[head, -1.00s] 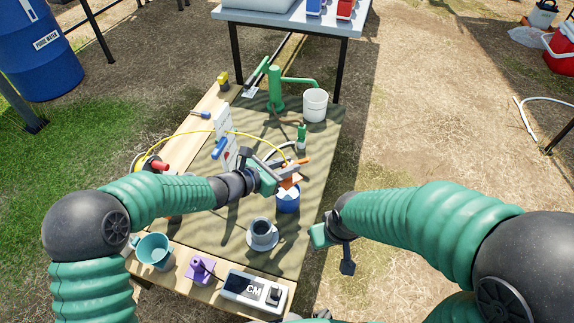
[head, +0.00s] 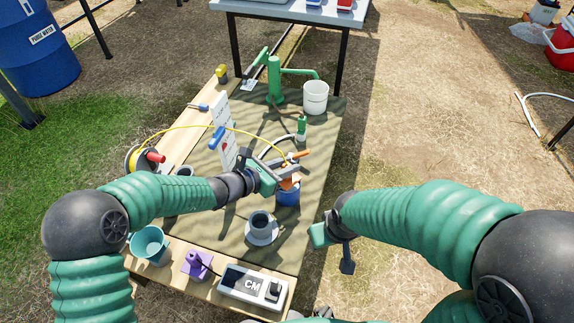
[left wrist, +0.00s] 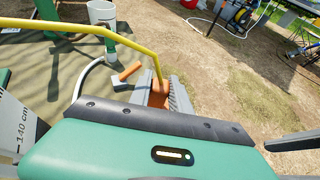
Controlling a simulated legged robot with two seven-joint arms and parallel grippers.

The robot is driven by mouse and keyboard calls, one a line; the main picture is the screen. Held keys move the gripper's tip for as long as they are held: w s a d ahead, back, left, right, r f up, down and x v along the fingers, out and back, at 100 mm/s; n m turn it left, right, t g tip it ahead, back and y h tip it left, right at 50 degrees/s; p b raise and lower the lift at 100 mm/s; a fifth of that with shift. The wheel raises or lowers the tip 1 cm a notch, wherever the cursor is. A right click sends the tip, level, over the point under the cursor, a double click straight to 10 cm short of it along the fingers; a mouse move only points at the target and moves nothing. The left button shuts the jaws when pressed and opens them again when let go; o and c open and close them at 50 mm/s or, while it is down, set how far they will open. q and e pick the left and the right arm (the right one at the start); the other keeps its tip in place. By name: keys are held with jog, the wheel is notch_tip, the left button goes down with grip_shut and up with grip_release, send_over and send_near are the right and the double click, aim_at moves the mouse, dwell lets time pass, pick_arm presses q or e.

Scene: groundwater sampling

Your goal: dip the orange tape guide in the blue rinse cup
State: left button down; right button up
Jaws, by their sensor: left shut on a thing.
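The orange tape guide (left wrist: 158,93) is held between the fingers of my left gripper, with the yellow tape running up from it. In the head view my left gripper (head: 283,172) is shut on the guide (head: 290,183), right over the blue rinse cup (head: 288,196). The guide's lower part is close to the cup's opening; whether it is inside the rim or just above it I cannot tell. The cup stands upright on the mat. My right gripper (head: 328,238) is off the table's right edge, away from the cup; its jaw state is unclear.
A grey cup on a saucer (head: 261,230) stands just in front of the blue cup. A white board (head: 222,130), a yellow tape reel (head: 140,160), a green pump (head: 275,80) and a white bucket (head: 315,96) stand around. A CM meter box (head: 252,286) is at the front.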

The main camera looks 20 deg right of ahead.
pick_arm(q)
jog(key=shift+f+b, duration=0.8)
jog(key=shift+f, duration=0.2)
jog(key=shift+r, duration=0.2)
